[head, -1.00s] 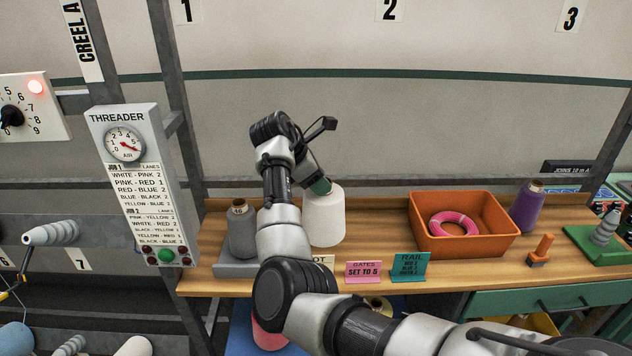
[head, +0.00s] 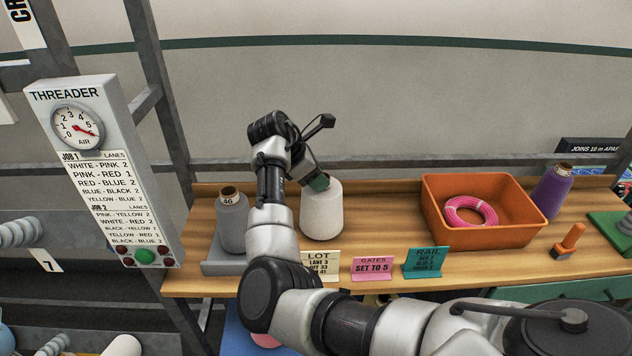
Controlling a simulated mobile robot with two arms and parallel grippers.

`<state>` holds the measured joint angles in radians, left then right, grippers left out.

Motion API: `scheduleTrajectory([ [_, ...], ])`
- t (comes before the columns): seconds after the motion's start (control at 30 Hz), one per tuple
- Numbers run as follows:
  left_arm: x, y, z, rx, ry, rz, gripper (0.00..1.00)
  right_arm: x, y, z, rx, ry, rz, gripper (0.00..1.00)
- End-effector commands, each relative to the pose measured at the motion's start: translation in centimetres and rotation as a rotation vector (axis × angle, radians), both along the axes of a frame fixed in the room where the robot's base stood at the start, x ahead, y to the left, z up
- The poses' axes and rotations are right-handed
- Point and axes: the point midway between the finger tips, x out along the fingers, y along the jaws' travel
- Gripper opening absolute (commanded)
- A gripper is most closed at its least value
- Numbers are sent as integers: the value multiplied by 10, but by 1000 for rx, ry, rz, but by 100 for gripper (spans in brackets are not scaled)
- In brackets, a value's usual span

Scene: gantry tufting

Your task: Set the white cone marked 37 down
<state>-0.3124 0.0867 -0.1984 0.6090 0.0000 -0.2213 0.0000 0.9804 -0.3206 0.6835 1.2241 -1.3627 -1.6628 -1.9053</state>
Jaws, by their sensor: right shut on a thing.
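A white cone (head: 321,212) stands upright on the wooden bench (head: 400,262), or just above it; I cannot tell if its base touches. The fingers are mostly hidden behind my own wrist, and no number shows on the white cone. My left gripper is not in view.
A grey cone marked 46 (head: 231,222) stands left of the white cone. An orange bin (head: 492,235) holds a pink ring, with a purple cone (head: 553,191) beyond.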

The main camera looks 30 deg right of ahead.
Motion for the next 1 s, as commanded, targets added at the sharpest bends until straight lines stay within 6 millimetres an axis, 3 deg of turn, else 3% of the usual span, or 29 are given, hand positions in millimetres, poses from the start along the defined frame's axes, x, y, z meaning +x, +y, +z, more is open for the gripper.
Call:
scheduleTrajectory([
  [0.13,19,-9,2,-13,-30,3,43,0,0,-1,3,0,1,0],
  [0.17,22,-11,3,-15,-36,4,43,0,1,-2,5,3,1,46],
  [0.3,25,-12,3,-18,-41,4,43,0,1,-2,4,2,1,67],
  [0.67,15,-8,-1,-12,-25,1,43,1,4,2,3,0,2,68],
  [0.77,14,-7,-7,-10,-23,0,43,3,11,11,3,-1,3,68],
  [1.0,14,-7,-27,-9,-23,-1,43,9,40,52,2,-3,3,68],
])
